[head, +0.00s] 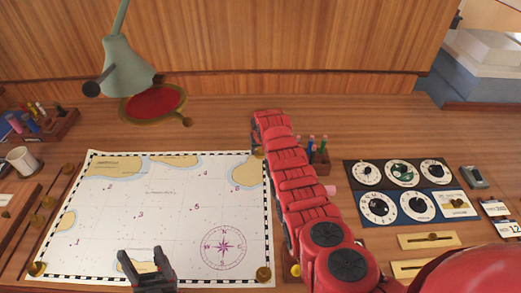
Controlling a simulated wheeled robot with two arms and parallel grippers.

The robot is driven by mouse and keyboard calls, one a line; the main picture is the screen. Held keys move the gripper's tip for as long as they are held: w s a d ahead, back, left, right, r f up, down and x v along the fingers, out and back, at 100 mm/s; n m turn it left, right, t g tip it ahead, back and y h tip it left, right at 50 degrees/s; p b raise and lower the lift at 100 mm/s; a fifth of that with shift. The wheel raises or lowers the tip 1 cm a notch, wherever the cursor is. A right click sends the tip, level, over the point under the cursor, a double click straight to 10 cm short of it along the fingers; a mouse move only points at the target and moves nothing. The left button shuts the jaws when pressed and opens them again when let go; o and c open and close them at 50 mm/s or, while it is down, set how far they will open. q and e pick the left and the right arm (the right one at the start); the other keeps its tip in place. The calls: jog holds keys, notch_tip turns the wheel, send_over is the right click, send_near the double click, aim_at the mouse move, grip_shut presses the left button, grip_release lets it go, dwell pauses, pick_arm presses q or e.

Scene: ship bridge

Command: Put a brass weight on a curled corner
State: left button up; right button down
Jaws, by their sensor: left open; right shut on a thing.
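A white sea chart (130,215) with a checkered border lies on the desk. My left gripper (150,262) is open and empty over the chart's lower edge.
More brass weights (48,202) stand along the left. A mug (22,160), pen tray (45,125) and green lamp (125,65) with a red-lined shade are behind and left. Dial panels (400,173), a pen holder (318,155) and brass rulers (428,239) lie right.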

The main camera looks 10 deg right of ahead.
jog(key=shift+f+b, duration=0.3)
jog(key=shift+f, duration=0.05)
dwell(0.3)
jog(key=shift+c, duration=0.9)
grip_release()
jog(key=p+v, duration=0.5)
jog(key=v, duration=0.1)
jog(key=shift+w, duration=0.1)
jog(key=p+v, duration=0.1)
jog(key=v, duration=1)
jog(key=shift+r+p, duration=0.25)
jog(key=shift+p, duration=0.15)
